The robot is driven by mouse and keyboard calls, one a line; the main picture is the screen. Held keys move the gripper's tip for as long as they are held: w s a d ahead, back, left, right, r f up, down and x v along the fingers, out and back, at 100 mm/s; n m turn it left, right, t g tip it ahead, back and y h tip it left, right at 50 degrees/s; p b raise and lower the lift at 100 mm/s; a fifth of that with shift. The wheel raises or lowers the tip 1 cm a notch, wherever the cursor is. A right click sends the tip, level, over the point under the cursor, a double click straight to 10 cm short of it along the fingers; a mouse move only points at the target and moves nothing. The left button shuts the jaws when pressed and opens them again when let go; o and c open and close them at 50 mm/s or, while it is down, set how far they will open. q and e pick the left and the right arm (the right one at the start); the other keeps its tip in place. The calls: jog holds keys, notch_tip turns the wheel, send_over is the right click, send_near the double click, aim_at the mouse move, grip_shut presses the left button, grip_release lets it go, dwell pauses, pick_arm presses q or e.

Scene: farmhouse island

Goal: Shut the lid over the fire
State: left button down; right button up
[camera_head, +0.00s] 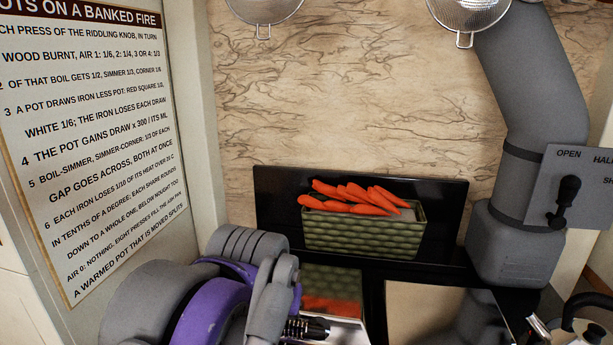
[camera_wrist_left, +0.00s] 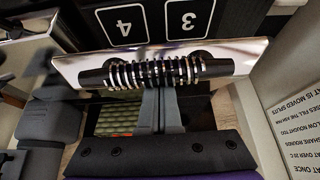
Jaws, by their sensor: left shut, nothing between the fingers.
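A shiny metal lid shows in the left wrist view (camera_wrist_left: 225,58), with a black bar wrapped in a coil spring as its handle (camera_wrist_left: 155,72). In the head view the coil handle (camera_head: 307,328) is at the bottom, beside my purple and grey left wrist. My left gripper (camera_wrist_left: 161,95) is shut and empty. Its fingertips reach up to the coil from below in the wrist view; whether they touch it I cannot tell. No fire is visible. My right gripper is not in view.
A green textured trough of carrots (camera_head: 362,232) stands against the black back panel. A second shiny plate (camera_head: 440,310) lies right of centre. A grey flue with a lever plate (camera_head: 580,187) rises at right. A black handle (camera_head: 588,310) is at bottom right. A sign board (camera_head: 85,150) fills the left.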

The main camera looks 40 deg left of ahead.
pick_arm(q)
jog(key=shift+f, duration=0.15)
jog(key=s+f, duration=0.1)
jog(key=s+f+b, duration=0.1)
jog(key=f, duration=0.1)
jog(key=s+d+f+b, duration=0.1)
jog(key=shift+d+f, duration=0.1)
jog(key=shift+f, duration=0.3)
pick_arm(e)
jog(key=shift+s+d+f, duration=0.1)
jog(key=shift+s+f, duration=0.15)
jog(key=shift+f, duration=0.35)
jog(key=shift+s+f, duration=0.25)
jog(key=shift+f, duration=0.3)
pick_arm(q)
jog(key=shift+w, duration=0.1)
jog(key=shift+s+d+f+b, duration=0.15)
jog(key=shift+s+f+b, duration=0.1)
jog(key=shift+f, duration=0.5)
jog(key=shift+s+d+f+b, duration=0.15)
jog(key=shift+s+f, duration=0.05)
jog(key=shift+f, duration=0.55)
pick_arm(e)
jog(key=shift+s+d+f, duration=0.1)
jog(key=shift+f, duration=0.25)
